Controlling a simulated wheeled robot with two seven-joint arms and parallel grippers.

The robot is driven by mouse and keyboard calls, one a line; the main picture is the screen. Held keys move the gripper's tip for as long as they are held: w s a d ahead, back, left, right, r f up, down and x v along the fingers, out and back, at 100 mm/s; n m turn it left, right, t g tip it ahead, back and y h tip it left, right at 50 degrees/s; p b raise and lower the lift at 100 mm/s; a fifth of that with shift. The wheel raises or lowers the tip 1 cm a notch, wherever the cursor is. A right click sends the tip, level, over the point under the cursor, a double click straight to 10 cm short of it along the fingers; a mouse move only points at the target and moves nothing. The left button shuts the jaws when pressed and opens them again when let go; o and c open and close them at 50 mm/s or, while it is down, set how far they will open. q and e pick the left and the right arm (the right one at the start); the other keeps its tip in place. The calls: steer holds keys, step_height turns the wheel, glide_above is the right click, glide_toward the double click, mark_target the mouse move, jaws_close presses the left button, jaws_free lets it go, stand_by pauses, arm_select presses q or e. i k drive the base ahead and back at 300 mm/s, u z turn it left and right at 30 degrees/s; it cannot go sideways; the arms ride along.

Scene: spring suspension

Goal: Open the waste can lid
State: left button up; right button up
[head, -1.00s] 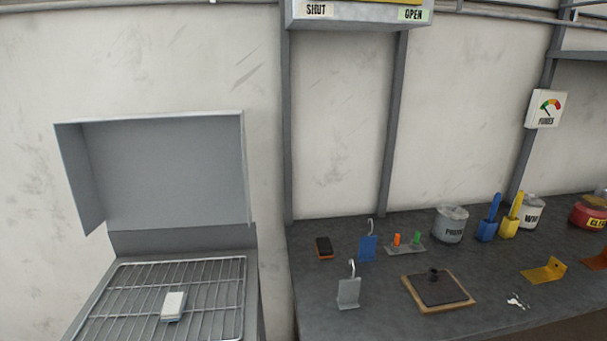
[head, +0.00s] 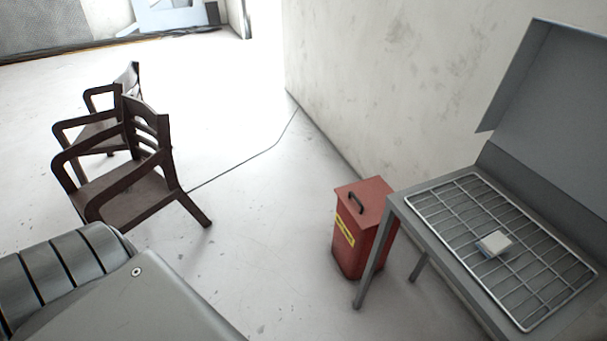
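The waste can (head: 347,250) is a red box with a yellow label on its front, standing on the floor beside the grey rack table. Its red lid (head: 372,190) is down, with a dark handle (head: 356,203) on top. Part of the can's right side is behind a table leg. A grey part of my own body fills the lower left of the head view. Neither gripper shows.
The grey table (head: 393,207) with a wire rack (head: 448,228) stands close on the can's right. A small white block (head: 494,244) lies on the rack. Dark wooden chairs (head: 128,190) stand at left. A thin cable (head: 240,166) crosses the floor. Floor left of the can is clear.

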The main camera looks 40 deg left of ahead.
mark_target(364, 200)
steer(key=u, duration=0.55)
steer(key=i, duration=1.25)
steer(key=z, duration=0.25)
